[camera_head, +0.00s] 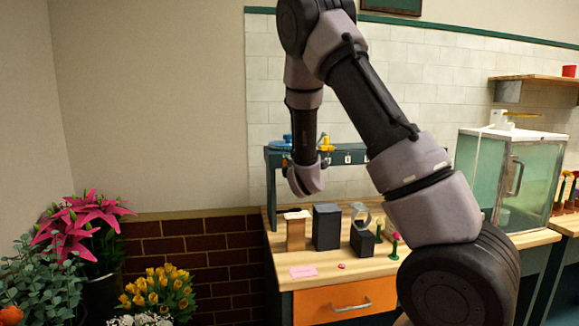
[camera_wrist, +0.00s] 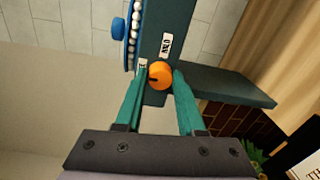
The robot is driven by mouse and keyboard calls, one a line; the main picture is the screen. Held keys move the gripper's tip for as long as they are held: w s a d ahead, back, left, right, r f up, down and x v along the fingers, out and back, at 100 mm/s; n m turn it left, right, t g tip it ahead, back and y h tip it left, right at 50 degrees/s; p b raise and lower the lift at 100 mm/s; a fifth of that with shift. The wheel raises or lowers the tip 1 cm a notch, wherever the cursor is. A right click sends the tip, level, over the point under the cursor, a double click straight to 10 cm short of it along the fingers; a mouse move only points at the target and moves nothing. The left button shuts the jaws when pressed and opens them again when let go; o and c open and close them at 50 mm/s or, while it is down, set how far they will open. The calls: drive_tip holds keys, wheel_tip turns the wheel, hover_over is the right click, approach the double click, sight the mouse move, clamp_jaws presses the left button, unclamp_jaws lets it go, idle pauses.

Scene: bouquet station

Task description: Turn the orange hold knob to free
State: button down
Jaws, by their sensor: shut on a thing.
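The orange knob (camera_wrist: 160,75) sits on a dark teal upright panel in the wrist view. A dark mark shows near its left side. My gripper (camera_wrist: 160,82) has its two green fingers closed on the knob, one on each side. A small white label lies just left of the knob, partly behind a finger, and another label (camera_wrist: 166,45) sits above it; I cannot read either surely. In the head view my arm reaches down to the teal frame (camera_head: 272,190) above the bench, and the knob is not discernible there.
A blue knob (camera_wrist: 118,31) and a row of white beads stand beside the panel. On the wooden bench (camera_head: 350,270) are a brown block (camera_head: 296,232), dark blocks (camera_head: 326,228) and a pink card (camera_head: 303,272). Flowers (camera_head: 160,290) stand at left; a glass cabinet (camera_head: 490,180) stands at right.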

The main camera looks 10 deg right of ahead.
idle(0.4)
drive_tip(key=c, duration=0.5)
unclamp_jaws()
drive_tip(key=s, duration=1.1)
drive_tip(key=shift+r, duration=0.3)
drive_tip(key=shift+w, duration=0.1)
